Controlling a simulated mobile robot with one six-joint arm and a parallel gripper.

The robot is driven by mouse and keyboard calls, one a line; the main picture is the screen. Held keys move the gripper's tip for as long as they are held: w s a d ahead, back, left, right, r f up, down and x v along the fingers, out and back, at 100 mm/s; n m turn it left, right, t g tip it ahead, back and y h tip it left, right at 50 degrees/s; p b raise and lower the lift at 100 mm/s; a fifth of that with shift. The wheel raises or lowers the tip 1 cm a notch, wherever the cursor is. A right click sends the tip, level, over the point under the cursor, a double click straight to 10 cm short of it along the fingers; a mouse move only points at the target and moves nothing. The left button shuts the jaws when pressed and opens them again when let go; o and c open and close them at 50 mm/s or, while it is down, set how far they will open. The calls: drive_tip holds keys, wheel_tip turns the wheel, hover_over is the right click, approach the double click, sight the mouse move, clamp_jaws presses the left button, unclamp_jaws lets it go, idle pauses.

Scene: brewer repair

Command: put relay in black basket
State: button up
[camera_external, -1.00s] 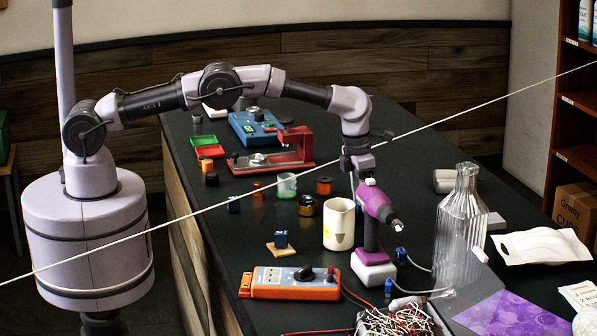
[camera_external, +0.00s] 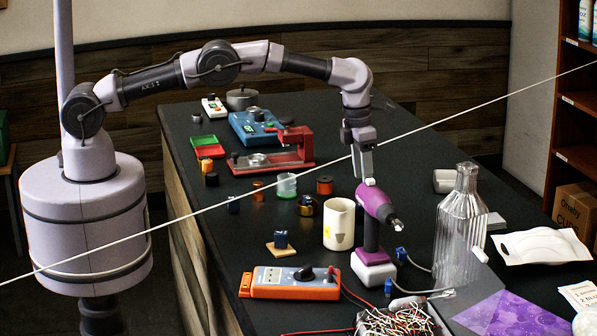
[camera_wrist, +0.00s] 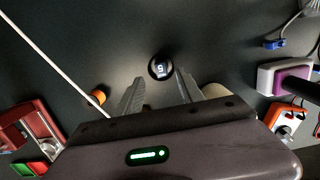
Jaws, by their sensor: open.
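A small dark blue block (camera_external: 281,240), which may be the relay, sits on a tan pad in front of the beige mug. A round dark item (camera_wrist: 161,66) with a pale mark shows beyond the fingertips, with nothing between the fingers. I cannot make out a black basket in either view.
The beige mug (camera_external: 339,225), purple tool (camera_external: 374,200), amber jar (camera_external: 306,206) and orange spool (camera_external: 324,186) stand near my gripper. A clear bottle (camera_external: 461,225) is to the right. An orange meter (camera_external: 296,282) and a wire tangle (camera_external: 398,320) lie in front.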

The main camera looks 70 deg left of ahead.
drive_tip(key=s+a+r+n+t+b, duration=0.1)
drive_tip(key=s+a+r+n+b, duration=0.25)
drive_tip(key=s+r+n, duration=0.45)
drive_tip(key=s+a+r+n+t+b, duration=0.1)
drive_tip(key=s+a+r+n+b, duration=0.2)
drive_tip(key=s+a+r+n, duration=0.5)
drive_tip(key=s+a+f+n+t+y+b, duration=0.1)
drive_tip(key=s+n, duration=0.6)
drive_tip(key=s, duration=0.7)
drive_tip(key=s+a+f+n+t+y+b, duration=0.1)
drive_tip(key=s+a+f+n+b, duration=0.2)
drive_tip(key=s+n, duration=0.5)
drive_tip(key=s+f+b, duration=0.1)
drive_tip(key=s+f, duration=0.1)
drive_tip(key=s, duration=0.4)
drive_tip(key=shift+n+b, duration=0.3)
